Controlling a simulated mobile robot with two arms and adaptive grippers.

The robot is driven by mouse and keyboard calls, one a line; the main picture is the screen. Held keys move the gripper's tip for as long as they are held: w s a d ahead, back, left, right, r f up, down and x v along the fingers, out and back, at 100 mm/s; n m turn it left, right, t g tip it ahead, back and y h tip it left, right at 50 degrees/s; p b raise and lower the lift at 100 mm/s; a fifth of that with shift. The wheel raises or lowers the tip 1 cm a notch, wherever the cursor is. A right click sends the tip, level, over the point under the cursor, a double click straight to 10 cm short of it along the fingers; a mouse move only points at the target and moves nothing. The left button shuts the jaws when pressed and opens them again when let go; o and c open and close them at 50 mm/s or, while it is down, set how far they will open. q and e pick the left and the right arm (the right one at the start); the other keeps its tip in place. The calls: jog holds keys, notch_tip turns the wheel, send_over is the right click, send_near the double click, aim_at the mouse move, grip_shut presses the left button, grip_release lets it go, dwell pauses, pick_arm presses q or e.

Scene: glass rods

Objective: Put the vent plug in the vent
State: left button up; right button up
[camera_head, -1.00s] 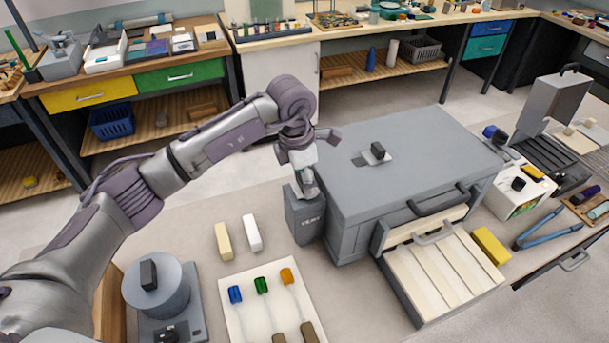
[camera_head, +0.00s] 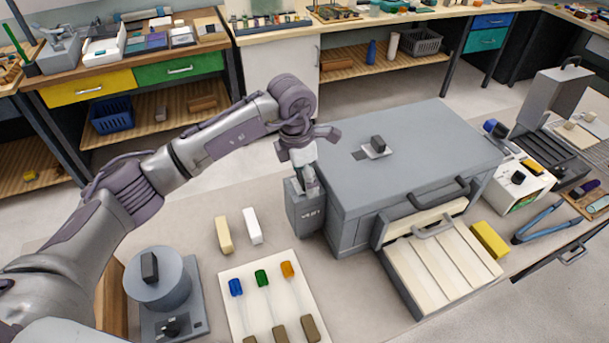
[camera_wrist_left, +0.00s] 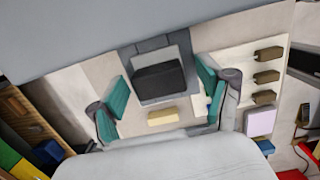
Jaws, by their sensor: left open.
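A small light plate with a black block-shaped knob, which looks like the vent plug (camera_head: 377,148), lies on the flat top of the large grey box (camera_head: 430,135). A dark square patch (camera_head: 360,155), which looks like the vent opening, shows just left of it; I cannot tell how far the plate covers it. My left gripper (camera_head: 307,183) points down over a grey bin (camera_head: 306,212), left of the large box and away from the plug. In the left wrist view its teal fingers (camera_wrist_left: 161,97) are apart and empty, with the dark-mouthed bin beyond them. My right gripper is not in view.
A drawer (camera_head: 440,265) with a light slatted top stands out from the large box's front. A yellow and a white block (camera_head: 252,226) lie left of the bin. A white board (camera_head: 255,318) holds several coloured-handled tools. A round grey device (camera_head: 158,285) stands front left.

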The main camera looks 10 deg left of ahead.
aim_at(299, 186)
pick_arm(q)
notch_tip(299, 186, up, 12)
jog(key=a+b, duration=0.1)
jog(key=b, duration=0.3)
jog(key=shift+s+r+b, duration=0.15)
jog(key=shift+s+b, duration=0.2)
jog(key=shift+s, duration=0.1)
